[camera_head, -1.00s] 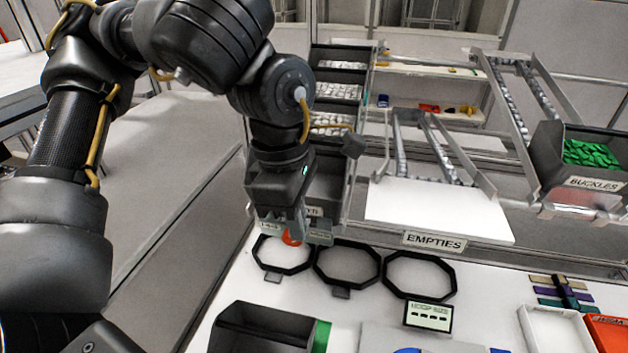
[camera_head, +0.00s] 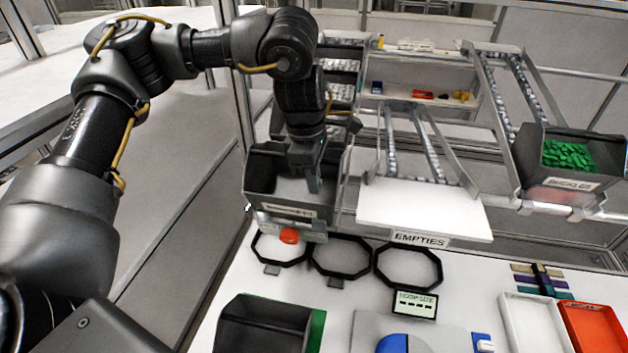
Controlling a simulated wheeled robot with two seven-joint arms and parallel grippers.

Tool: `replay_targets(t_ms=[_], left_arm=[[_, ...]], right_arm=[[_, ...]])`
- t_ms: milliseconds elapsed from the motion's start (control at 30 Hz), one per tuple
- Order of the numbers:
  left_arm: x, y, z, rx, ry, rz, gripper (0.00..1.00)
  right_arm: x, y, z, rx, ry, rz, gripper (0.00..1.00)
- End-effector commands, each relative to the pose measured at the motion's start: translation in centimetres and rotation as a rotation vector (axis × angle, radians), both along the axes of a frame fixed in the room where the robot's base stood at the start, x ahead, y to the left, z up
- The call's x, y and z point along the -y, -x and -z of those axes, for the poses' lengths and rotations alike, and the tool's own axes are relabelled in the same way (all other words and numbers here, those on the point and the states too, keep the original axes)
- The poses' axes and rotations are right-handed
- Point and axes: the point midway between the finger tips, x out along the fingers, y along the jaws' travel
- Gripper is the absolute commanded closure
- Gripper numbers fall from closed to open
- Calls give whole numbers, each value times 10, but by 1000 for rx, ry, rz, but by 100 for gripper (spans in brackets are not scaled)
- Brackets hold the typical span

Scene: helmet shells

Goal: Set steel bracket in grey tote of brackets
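A dark grey tote (camera_head: 262,205) stands at the back left of the bench, at the bottom of a rack, with a label on its front. My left gripper (camera_head: 314,186) points down into the mouth of this tote, toward its right side. The finger gap is too small and dark to tell whether it is open or shut. No steel bracket can be made out in or below the fingers. The tote's floor looks light grey, and its contents are unclear. My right gripper is not in view.
A red button (camera_head: 289,236) sits just below the tote. Black octagonal rings (camera_head: 340,257) lie in front. A white EMPTIES shelf (camera_head: 420,208) is to the right, with a buckle bin (camera_head: 585,172) beyond. A dark open bin (camera_head: 262,325) stands at the front.

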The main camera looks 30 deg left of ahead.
Motion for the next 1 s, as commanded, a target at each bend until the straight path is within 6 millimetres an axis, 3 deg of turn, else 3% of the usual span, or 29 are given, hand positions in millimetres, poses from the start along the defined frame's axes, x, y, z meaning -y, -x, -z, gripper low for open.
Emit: replay_targets(t_ms=[200, 933, 1000], left_arm=[[0, 0, 16, 1, 2, 0, 100], [0, 2, 31, -5, -1, 1, 100], [0, 2, 32, -8, -1, 1, 91]], right_arm=[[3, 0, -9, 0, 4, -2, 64], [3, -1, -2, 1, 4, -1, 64], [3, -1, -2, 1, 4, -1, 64]])
